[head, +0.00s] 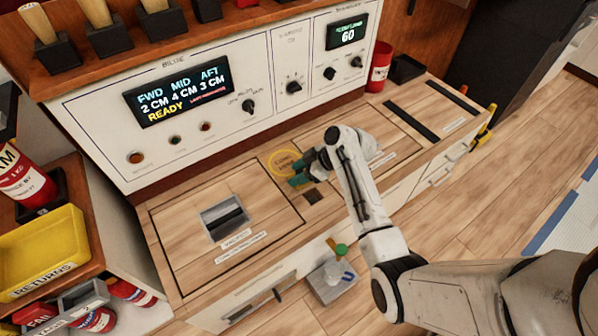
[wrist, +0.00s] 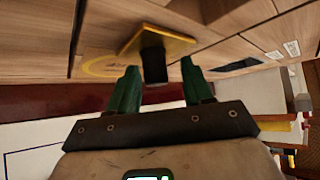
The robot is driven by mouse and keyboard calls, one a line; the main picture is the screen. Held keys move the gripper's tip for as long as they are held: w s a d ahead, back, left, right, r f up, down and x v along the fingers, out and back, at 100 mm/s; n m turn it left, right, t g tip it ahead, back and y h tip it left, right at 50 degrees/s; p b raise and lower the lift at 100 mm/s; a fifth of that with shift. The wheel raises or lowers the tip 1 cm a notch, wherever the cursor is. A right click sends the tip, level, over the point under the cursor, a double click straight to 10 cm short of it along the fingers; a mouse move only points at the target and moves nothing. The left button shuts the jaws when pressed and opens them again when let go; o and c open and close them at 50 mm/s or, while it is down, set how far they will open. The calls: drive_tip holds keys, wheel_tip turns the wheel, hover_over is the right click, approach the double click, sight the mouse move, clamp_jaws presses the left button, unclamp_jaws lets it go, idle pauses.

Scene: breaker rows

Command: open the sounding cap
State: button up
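The sounding cap appears in the wrist view as a yellow square plate (wrist: 170,40) with a black knob (wrist: 154,66) facing my gripper. My gripper (wrist: 158,72) has two green fingers spread on either side of the knob, with a visible gap at least on the right. In the head view my gripper (head: 300,178) is low over the wooden bench top, beside a yellow ring marking (head: 284,162), and it hides the cap there. The ring (wrist: 100,66) also shows behind the plate in the wrist view. A dark square (head: 313,196) lies in the bench top close to the fingers.
The bilge panel (head: 180,90) with knobs and a lit display rises behind the bench. A recessed latch plate (head: 225,215) is set in the bench at left. A red cup (head: 379,67) stands at the back right. A yellow returns tray (head: 45,250) is at far left.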

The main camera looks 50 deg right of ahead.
drive_tip(key=p+v, duration=0.3)
drive_tip(key=v, duration=0.7)
drive_tip(key=shift+s+d+r, duration=0.15)
drive_tip(key=shift+s+r, duration=0.1)
drive_tip(key=shift+s, duration=0.05)
drive_tip(key=s+a, duration=0.1)
drive_tip(key=a, duration=0.1)
drive_tip(key=a+f+g, duration=0.1)
drive_tip(key=s+a+f+g, duration=0.1)
drive_tip(key=a, duration=0.1)
drive_tip(key=shift+s+a+f+m, duration=0.15)
drive_tip(key=shift+s+a+m, duration=0.15)
drive_tip(key=shift+m, duration=0.1)
drive_tip(key=s+a+r+m+g+h, duration=0.2)
drive_tip(key=s+a+m+g+h, duration=0.25)
drive_tip(key=s+a, duration=1.05)
wheel_tip(320, 180, up, 20)
drive_tip(key=s+d+p, duration=0.2)
drive_tip(key=p, duration=1.8)
drive_tip(key=shift+m, duration=0.45)
drive_tip(key=shift+f, duration=0.1)
